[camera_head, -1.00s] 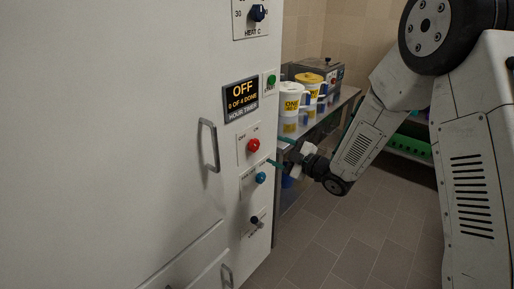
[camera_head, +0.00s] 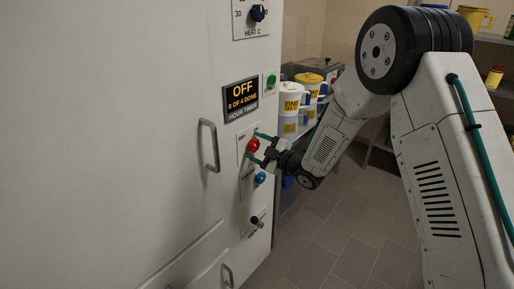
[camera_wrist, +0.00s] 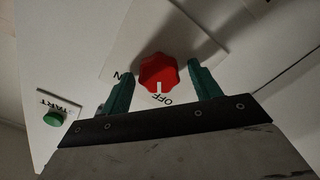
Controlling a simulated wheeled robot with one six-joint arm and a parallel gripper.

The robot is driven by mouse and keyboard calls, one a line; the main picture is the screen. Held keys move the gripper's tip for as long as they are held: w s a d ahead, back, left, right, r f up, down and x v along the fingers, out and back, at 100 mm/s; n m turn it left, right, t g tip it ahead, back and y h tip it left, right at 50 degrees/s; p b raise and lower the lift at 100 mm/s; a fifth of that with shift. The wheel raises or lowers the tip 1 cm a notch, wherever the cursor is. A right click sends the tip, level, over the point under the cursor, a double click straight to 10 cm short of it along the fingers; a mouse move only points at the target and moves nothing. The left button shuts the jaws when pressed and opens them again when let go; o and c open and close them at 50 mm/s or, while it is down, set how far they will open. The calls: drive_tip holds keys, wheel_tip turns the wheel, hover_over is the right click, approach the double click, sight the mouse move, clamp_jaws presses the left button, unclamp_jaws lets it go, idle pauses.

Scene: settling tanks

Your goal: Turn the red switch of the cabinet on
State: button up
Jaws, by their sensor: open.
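The red switch (camera_head: 253,145) is a round lobed knob on a white plate on the cabinet front (camera_head: 110,130). In the wrist view the red switch (camera_wrist: 158,72) has its white mark pointing toward the OFF label. My gripper (camera_head: 259,148) is at the switch, its two green fingers open, one above and one below the knob in the head view. In the wrist view the fingers of my gripper (camera_wrist: 160,90) stand on either side of the knob, with a gap on both sides. The cabinet display (camera_head: 241,98) reads OFF, 0 of 4 done.
A blue knob (camera_head: 261,178) sits just below the red switch, and a dark switch (camera_head: 255,221) lower down. A green start button (camera_head: 271,80) is above. A door handle (camera_head: 209,146) sticks out to the left. A bench with white tubs (camera_head: 291,97) stands behind at right.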

drive_tip(key=c, duration=1)
drive_tip(key=shift+m, duration=0.4)
drive_tip(key=m, duration=0.6)
drive_tip(key=shift+d+m, duration=0.1)
drive_tip(key=shift+m, duration=0.2)
drive_tip(key=m, duration=0.6)
drive_tip(key=shift+w, duration=0.1)
drive_tip(key=shift+m, duration=0.4)
drive_tip(key=o, duration=1)
